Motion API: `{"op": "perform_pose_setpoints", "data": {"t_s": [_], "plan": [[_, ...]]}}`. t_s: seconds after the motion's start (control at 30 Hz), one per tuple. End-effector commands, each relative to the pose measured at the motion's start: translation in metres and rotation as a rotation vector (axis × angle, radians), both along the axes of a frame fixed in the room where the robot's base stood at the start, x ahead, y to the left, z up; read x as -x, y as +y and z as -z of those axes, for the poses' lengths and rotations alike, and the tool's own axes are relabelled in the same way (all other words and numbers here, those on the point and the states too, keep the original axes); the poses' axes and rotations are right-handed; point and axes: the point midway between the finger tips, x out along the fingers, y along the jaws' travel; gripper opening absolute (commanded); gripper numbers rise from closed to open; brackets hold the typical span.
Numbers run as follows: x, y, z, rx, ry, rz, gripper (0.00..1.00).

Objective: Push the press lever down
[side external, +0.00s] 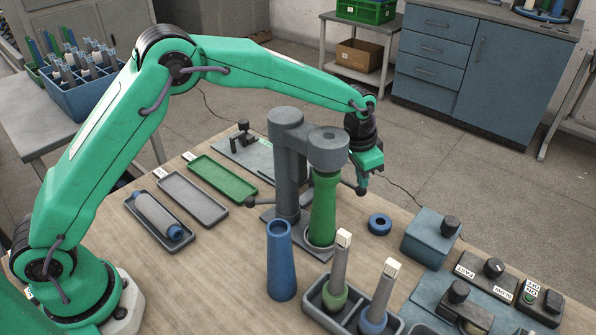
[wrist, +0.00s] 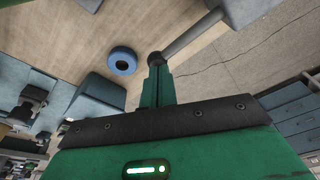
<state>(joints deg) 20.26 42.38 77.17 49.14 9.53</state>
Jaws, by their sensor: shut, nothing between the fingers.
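The grey press (side external: 288,165) stands on the table, its round head above a green cone (side external: 322,208). In the wrist view a grey lever bar (wrist: 190,38) runs from the press body and ends in a dark ball knob (wrist: 155,58). My gripper (side external: 363,180) is to the right of the press in the side view, pointing down, shut and empty. In the wrist view its closed fingertips (wrist: 157,70) are at the knob; whether they touch cannot be told. In the side view the lever is mostly hidden behind the cone and press.
A blue ring (side external: 380,224) and a blue-grey box with a black knob (side external: 432,238) lie to the right. A blue cone (side external: 281,260) and a rack with two spindles (side external: 318,302) stand in front. Trays (side external: 193,196) lie left of the press.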

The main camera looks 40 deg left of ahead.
Motion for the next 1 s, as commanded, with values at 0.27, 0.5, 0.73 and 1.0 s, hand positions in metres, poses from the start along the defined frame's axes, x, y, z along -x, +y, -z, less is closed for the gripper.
{"op": "perform_pose_setpoints", "data": {"t_s": [0.27, 0.5, 0.73, 1.0], "plan": [[0.0, 0.0, 0.009, 0.0, 0.001, 0.0, 0.0], [0.0, 0.0, 0.012, 0.0, 0.001, 0.0, 0.0], [0.0, 0.0, 0.012, 0.0, 0.001, 0.0, 0.0], [0.0, 0.0, 0.013, 0.0, 0.001, 0.0, 0.0]]}}
